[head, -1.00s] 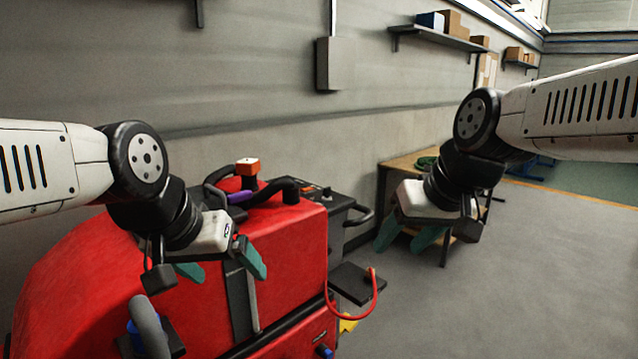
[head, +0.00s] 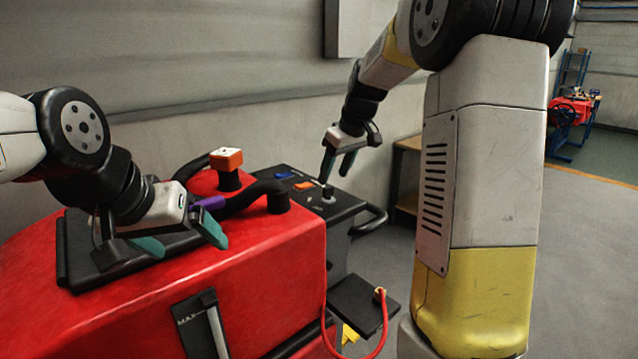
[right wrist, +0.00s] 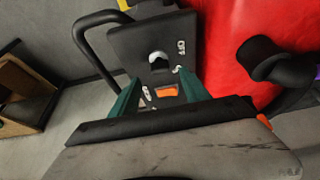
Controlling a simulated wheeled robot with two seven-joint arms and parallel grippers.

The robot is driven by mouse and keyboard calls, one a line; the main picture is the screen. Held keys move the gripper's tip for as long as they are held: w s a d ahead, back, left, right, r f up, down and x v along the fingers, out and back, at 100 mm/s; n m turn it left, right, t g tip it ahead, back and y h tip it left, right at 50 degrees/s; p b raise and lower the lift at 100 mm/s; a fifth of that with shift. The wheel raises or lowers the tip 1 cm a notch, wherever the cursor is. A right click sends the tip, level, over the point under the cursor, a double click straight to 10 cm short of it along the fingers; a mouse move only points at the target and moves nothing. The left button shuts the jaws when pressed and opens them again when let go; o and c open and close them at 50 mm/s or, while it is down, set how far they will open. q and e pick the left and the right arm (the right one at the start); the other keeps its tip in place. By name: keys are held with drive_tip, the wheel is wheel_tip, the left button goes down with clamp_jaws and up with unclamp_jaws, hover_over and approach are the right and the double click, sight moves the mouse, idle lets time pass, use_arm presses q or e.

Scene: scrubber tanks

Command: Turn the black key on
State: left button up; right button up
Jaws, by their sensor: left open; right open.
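The black key (head: 328,193) stands in a round switch on the dark control panel (head: 345,208) of the red scrubber. In the right wrist view the key (right wrist: 158,64) shows as a dark piece with a pale round part, and OFF is printed beside it. My right gripper (head: 337,168) is open and empty, pointing down just above the panel near the key. In the right wrist view, its teal fingers (right wrist: 158,92) spread with the panel between and beyond them.
An orange rocker (right wrist: 166,91) sits on the panel by the key. A black handle (head: 372,222) is right of the panel. A red cable (head: 380,330) hangs in front.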

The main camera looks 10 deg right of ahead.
sight(328, 187)
drive_tip(key=x, duration=0.4)
drive_tip(key=shift+w+a+f, duration=0.1)
drive_tip(key=shift+w+f, duration=0.05)
drive_tip(key=shift+f, duration=0.25)
drive_tip(key=shift+c, duration=0.2)
clamp_jaws()
drive_tip(key=shift+m, duration=0.4)
drive_tip(key=m+h, duration=0.1)
drive_tip(key=m, duration=0.1)
drive_tip(key=m+t+h, duration=0.1)
drive_tip(key=m, duration=0.2)
drive_tip(key=shift+a, duration=0.2)
drive_tip(key=m+h, duration=0.2)
drive_tip(key=m, duration=0.4)
drive_tip(key=shift+a, duration=0.1)
drive_tip(key=shift+g, duration=0.3)
